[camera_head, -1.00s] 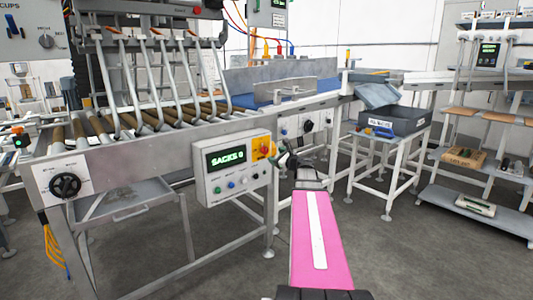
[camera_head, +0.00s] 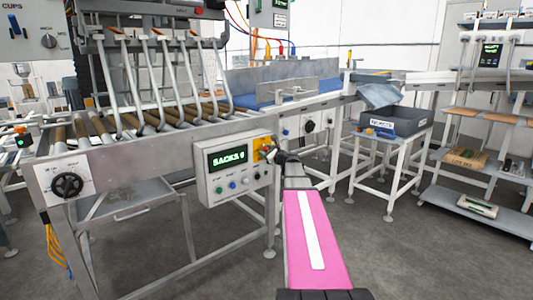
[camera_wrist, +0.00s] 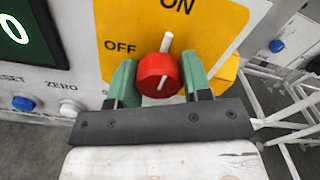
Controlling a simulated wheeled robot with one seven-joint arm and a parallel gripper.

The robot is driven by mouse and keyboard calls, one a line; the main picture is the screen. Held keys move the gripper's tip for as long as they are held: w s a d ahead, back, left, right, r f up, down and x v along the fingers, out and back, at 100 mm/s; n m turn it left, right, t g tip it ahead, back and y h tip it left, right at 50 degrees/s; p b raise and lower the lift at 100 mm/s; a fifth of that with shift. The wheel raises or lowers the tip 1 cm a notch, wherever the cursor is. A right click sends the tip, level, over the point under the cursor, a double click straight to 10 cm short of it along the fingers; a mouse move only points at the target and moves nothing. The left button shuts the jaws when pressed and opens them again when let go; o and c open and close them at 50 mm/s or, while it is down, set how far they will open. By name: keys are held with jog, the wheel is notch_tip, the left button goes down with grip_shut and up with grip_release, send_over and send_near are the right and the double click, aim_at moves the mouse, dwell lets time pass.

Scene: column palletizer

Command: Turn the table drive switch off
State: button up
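A red rotary switch (camera_wrist: 158,75) sits on a yellow plate marked ON at the top and OFF at the left in the wrist view. Its white pointer points up towards ON. The same yellow plate (camera_head: 262,147) shows on the right of the grey control box (camera_head: 213,188) in the head view. My gripper (camera_wrist: 159,80) has its green fingers on both sides of the red knob, with no clear gap visible, and appears shut on it. In the head view the fingertips are small and partly hide the switch.
The box has a SACKS display (camera_head: 227,156) and small buttons; a blue button (camera_wrist: 24,103) and a white one (camera_wrist: 70,108) are left of my gripper. A roller conveyor (camera_head: 150,118) stands behind. A black knob (camera_head: 67,185) is at far left. A table with a grey bin (camera_head: 398,121) stands right.

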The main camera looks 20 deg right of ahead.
jog(key=c, duration=0.4)
jog(key=shift+n, duration=0.3)
jog(key=n, duration=0.3)
jog(key=shift+n, duration=0.4)
jog(key=n, duration=0.3)
jog(key=shift+n, duration=0.3)
jog(key=n, duration=0.5)
jog(key=shift+r, duration=0.15)
jog(key=shift+n, duration=2.4)
